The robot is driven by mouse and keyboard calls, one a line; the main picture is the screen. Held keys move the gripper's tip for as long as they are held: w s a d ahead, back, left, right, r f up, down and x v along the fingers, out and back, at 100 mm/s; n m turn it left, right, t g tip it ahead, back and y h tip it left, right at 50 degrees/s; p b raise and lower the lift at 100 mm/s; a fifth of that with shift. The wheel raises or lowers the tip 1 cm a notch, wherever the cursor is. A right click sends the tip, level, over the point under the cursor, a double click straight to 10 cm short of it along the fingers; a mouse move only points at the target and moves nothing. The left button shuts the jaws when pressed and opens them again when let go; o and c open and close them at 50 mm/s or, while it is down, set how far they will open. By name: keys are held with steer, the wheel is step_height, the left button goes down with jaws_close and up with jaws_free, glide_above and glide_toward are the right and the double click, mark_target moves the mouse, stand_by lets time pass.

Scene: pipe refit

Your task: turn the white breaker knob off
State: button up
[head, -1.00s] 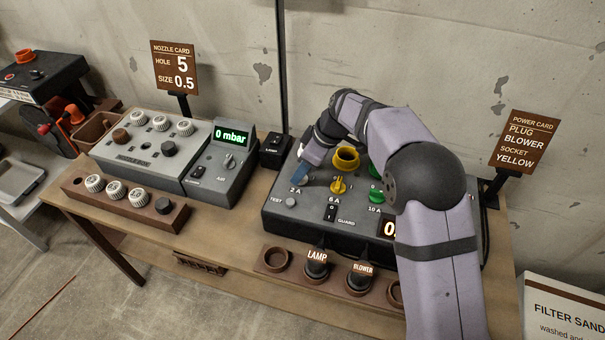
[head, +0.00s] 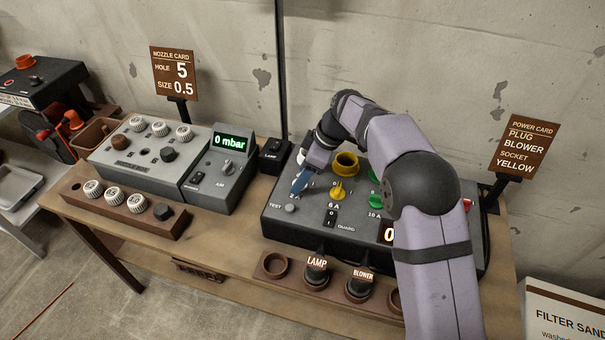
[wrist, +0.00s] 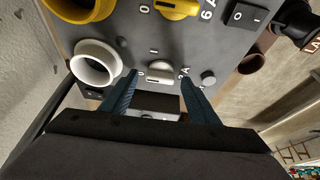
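The white breaker knob (wrist: 160,73) shows in the wrist view on the dark power panel (wrist: 120,25), next to a white socket (wrist: 93,64). In the head view my gripper hides the knob. My gripper (wrist: 158,82) is open, its two blue fingers on either side of the knob, with visible gaps to it. In the head view my gripper (head: 299,188) points down at the left part of the panel. I cannot tell the knob's exact setting.
A yellow knob (head: 338,190) and yellow socket (head: 346,163) sit right of my gripper. A test button (head: 291,208) and guard switch (head: 330,217) are nearer the front. Lamp (head: 317,270) and blower (head: 360,282) plugs stand in the front rack.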

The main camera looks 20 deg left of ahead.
mark_target(313, 188)
steer(key=b+v, duration=0.1)
steer(key=v, duration=0.6)
steer(key=shift+r, duration=0.15)
stand_by(0.3)
steer(key=shift+d, duration=0.1)
steer(key=shift+d, duration=0.1)
